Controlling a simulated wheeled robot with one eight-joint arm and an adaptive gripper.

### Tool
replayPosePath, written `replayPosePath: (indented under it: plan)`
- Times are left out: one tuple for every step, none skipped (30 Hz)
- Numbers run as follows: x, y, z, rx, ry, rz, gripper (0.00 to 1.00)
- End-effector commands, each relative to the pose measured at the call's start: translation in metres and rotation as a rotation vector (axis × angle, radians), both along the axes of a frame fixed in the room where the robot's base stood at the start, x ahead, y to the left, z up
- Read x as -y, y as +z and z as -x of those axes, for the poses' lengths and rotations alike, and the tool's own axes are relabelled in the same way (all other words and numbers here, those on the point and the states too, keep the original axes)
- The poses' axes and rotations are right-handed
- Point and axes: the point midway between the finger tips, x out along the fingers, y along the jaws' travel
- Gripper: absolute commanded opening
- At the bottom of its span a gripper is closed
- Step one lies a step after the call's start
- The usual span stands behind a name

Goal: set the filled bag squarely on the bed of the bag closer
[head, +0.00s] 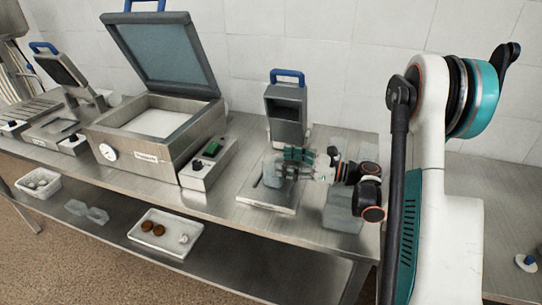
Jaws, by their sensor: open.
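A grey device with a blue handle (287,110) stands on the steel bench, with a flat metal bed (268,204) in front of it; I take it for the bag closer, though no label is readable. A small grey-blue translucent shape (273,174) is over the bed, by the fingertips; it may be the filled bag, but it is too small and partly covered to be sure, and I cannot tell whether it lies squarely. My gripper (284,165) is open, reaching in from the right above the bed, with its fingers around or beside that shape.
A steel box with a raised lid (165,52) stands left of the bed, beside a control unit (209,163). Another blue-handled device (62,70) is at far left. A grey translucent block (343,214) sits below my wrist. A tray (160,246) is on the lower shelf.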

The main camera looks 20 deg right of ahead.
Motion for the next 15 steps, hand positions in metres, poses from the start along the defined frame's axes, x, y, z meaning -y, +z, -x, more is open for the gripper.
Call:
replayPosePath:
  plan:
    - [0.009,0.001,0.006,0.000,-0.003,0.000,0.66]
    - [0.012,0.001,0.008,0.000,-0.003,0.000,0.66]
    - [0.017,0.001,0.011,0.000,-0.002,0.000,0.66]
    - [0.020,0.001,0.014,0.000,-0.002,0.000,0.66]
    - [0.022,0.001,0.016,0.000,-0.001,0.000,0.66]
    - [0.025,0.000,0.018,0.000,-0.001,0.000,0.66]
    - [0.027,0.000,0.019,0.000,-0.001,0.000,0.66]
    - [0.028,0.000,0.020,0.000,-0.001,0.000,0.66]
    - [0.030,0.000,0.022,0.000,0.000,0.000,0.66]
    - [0.030,0.000,0.022,0.000,0.000,0.000,0.66]
    - [0.031,0.000,0.023,0.000,0.001,0.000,0.66]
    - [0.031,0.000,0.023,0.000,0.001,0.000,0.66]
    - [0.031,0.000,0.023,0.000,0.001,0.000,0.66]
    - [0.031,0.000,0.023,0.000,0.001,0.000,0.66]
    - [0.031,0.000,0.023,0.000,0.001,0.000,0.66]
